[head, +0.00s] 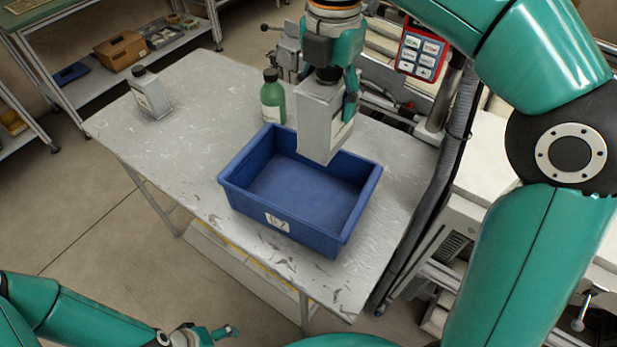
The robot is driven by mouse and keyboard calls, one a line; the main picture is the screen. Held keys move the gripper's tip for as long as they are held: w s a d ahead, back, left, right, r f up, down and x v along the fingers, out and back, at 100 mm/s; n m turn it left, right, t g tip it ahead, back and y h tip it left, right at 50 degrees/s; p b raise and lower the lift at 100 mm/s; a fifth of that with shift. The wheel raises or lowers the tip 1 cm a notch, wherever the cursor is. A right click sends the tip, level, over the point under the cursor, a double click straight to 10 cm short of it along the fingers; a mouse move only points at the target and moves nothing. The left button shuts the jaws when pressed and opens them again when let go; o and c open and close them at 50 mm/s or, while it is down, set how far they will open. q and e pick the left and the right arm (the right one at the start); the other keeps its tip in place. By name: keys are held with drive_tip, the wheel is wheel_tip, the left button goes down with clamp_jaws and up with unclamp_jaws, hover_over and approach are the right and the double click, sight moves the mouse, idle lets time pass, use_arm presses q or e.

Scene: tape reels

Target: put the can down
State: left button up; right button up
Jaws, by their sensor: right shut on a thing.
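The can is a grey, box-shaped can (320,122) with a pale label on its right side. My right gripper (335,85) is shut on its upper part and holds it roughly upright. The can's lower end covers part of the back rim of a blue bin (301,241). It looks to hang above the bin's back part, but its exact height is hard to tell. The bin's visible floor is empty. My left gripper (212,335) is low at the bottom edge, away from the table, and only partly in view.
The bin stands on a worn grey table (205,95). A green bottle (272,100) stands close behind the bin, left of the can. A grey bottle with a black cap (150,95) stands at the table's left. The table between them is clear.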

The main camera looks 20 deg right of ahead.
wheel_tip(320, 180, down, 19)
drive_tip(key=b, duration=0.2)
drive_tip(key=shift+s+d+b, duration=0.15)
drive_tip(key=shift+d+b, duration=0.1)
drive_tip(key=shift+b, duration=0.05)
drive_tip(key=shift+f, duration=0.1)
drive_tip(key=shift+f+b, duration=0.4)
drive_tip(key=shift+f, duration=0.2)
drive_tip(key=o, duration=1.5)
wheel_tip(320, 180, up, 13)
drive_tip(key=shift+r+p, duration=0.1)
drive_tip(key=shift+p, duration=0.95)
